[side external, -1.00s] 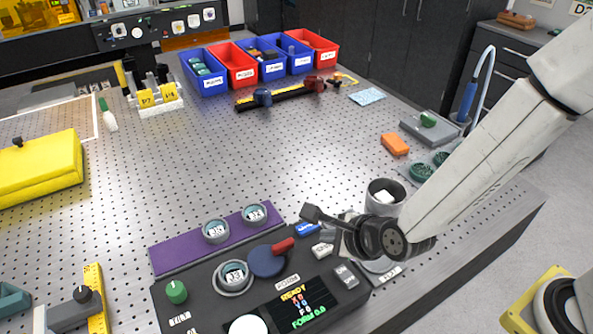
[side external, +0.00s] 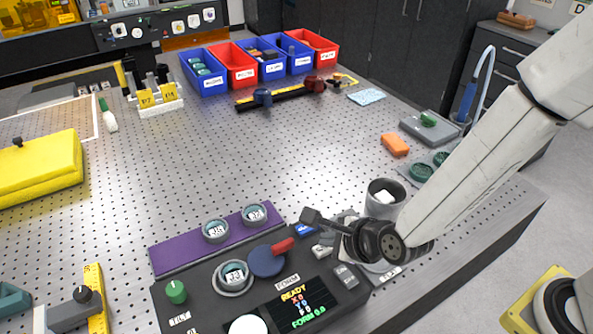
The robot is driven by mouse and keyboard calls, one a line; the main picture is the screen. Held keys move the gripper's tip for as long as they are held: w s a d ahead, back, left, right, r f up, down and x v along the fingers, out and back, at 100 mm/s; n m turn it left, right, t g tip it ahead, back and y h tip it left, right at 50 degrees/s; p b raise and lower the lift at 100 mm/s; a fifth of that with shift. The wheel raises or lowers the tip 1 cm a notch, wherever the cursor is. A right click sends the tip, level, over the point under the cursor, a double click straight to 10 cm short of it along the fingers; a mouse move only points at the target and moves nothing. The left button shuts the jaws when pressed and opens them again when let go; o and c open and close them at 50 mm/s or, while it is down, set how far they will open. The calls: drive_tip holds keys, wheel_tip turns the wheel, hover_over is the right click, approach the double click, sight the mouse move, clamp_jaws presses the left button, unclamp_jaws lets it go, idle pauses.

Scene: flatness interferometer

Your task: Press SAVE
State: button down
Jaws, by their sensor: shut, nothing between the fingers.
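The dark control console (side external: 205,300) is at the bottom centre. Its screen (side external: 298,305) reads READY and FORM 0.0. A blue key (side external: 305,230), a white key (side external: 322,250) and a grey key (side external: 346,276) lie along its right side. Their lettering is too small to read, so I cannot tell which is SAVE. My gripper (side external: 311,216) is shut and empty, with its tip pointing left just above and behind the blue key. I cannot tell whether it touches anything. My gripper and wrist partly hide the area right of the keys.
A red lever on a blue knob (side external: 267,260), a green knob (side external: 176,292) and a white round button (side external: 248,325) are on the console. A purple strip (side external: 185,245) with ring-shaped parts lies behind it. A grey cup (side external: 386,197) stands close behind my wrist. The table's middle is clear.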

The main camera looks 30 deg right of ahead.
sight(329, 249)
drive_tip(key=shift+f, duration=0.45)
idle(0.7)
drive_tip(key=shift+r, duration=0.1)
idle(0.3)
drive_tip(key=shift+r, duration=0.8)
drive_tip(key=shift+r, duration=0.15)
drive_tip(key=shift+r, duration=2.35)
